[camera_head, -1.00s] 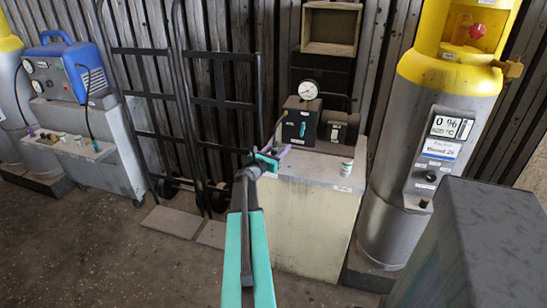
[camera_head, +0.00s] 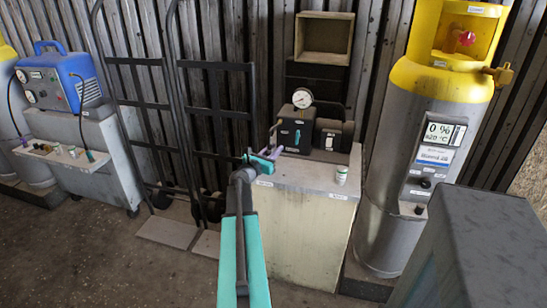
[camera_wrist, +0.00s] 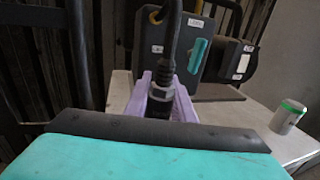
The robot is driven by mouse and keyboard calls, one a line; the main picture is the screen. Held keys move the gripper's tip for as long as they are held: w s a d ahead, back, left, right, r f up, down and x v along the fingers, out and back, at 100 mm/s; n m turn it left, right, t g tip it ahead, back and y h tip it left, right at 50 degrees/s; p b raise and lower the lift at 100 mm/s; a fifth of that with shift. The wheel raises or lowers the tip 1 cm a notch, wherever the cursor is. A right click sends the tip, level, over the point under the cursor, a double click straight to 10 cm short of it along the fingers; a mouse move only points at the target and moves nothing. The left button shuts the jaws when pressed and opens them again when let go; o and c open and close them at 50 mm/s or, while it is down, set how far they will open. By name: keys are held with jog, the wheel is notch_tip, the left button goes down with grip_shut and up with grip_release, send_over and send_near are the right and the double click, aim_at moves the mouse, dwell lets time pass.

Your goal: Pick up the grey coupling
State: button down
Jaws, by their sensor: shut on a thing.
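The grey coupling (camera_wrist: 158,93) shows in the wrist view as a dark cylinder with a pale grey band, on the end of a black hose. My gripper (camera_wrist: 160,88) has purple fingers on both sides of it and is shut on it. The hose rises from the coupling past the top of the wrist view. In the head view my gripper (camera_head: 277,150) is above the left part of the bench top (camera_head: 310,175), and the coupling is too small to make out. The coupling's lower end is hidden behind my teal wrist part.
A dark box with a teal handle (camera_head: 297,134) and a gauge (camera_head: 302,97) stands behind my gripper. A small can (camera_head: 341,175) stands to the right on the bench. A black hand truck (camera_head: 222,110) is to the left and a yellow-topped cylinder (camera_head: 428,130) to the right.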

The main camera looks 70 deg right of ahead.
jog(key=s+a+r, duration=0.2)
jog(key=s+a, duration=0.5)
jog(key=a, duration=0.4)
jog(key=shift+a, duration=0.25)
jog(key=p, duration=0.3)
jog(key=shift+s+a+p, duration=0.25)
jog(key=shift+s+p, duration=0.1)
jog(key=shift+p, duration=0.05)
jog(key=a+p, duration=0.1)
jog(key=p, duration=0.3)
jog(key=shift+s, duration=0.25)
jog(key=shift+s+a+f+p, duration=0.15)
jog(key=shift+a+p, duration=0.1)
jog(key=shift+p, duration=0.7)
